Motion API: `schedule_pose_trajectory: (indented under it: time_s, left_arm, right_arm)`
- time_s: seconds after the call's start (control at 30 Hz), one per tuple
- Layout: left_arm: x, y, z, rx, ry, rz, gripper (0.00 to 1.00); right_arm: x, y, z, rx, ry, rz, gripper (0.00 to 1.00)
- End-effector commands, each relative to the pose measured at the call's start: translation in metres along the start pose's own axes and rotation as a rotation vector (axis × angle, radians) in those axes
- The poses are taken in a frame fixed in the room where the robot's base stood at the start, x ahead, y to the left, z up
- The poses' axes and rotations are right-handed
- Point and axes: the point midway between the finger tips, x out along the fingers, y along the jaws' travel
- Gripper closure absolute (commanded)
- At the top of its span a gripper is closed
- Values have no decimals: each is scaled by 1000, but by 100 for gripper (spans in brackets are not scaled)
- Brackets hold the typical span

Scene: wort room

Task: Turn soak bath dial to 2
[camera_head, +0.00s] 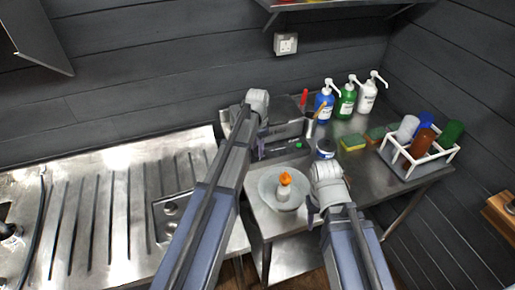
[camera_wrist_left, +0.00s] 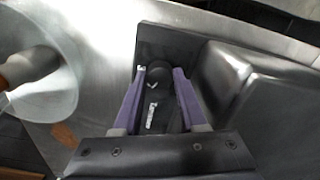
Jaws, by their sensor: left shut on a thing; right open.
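The soak bath (camera_head: 290,129) is a dark, steel-edged box at the middle of the counter, with a small green light on its front. In the left wrist view its dark front panel (camera_wrist_left: 165,40) and basin (camera_wrist_left: 245,75) show. My left gripper (camera_head: 261,152) is at the left part of the bath's front. In the left wrist view its purple fingers (camera_wrist_left: 157,88) are shut on the dark dial (camera_wrist_left: 156,78), one on each side. White marks show on and below the dial; I cannot read a number. My right gripper (camera_head: 311,212) is open and empty, right of the bowl.
A glass bowl (camera_head: 268,199) holding an orange-topped item stands in front of the bath. Blue, green and white pump bottles (camera_head: 347,102) stand behind. Sponges (camera_head: 352,143) and a white rack (camera_head: 410,170) of coloured cups are at right. A ribbed steel drainer (camera_head: 110,190) is at left.

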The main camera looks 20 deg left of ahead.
Motion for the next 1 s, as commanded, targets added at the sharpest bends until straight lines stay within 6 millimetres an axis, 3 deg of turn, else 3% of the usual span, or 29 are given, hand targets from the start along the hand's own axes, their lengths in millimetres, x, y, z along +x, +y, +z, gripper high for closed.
schedule_pose_trajectory:
  time_s: [0.6, 0.63, 0.87, 1.0]
  left_arm:
    - [0, 0, 0, 37, -1, 1, 100]
    - [0, 0, 0, 36, -1, 1, 57]
    - [0, 0, 0, 36, 0, 0, 31]
    - [0, 0, 0, 36, 0, 0, 29]
  right_arm:
    - [0, 0, 0, 0, 0, 0, 50]
    - [0, 0, 0, 0, 0, 0, 50]
    - [0, 0, 0, 0, 0, 0, 50]
    - [0, 0, 0, 0, 0, 0, 50]
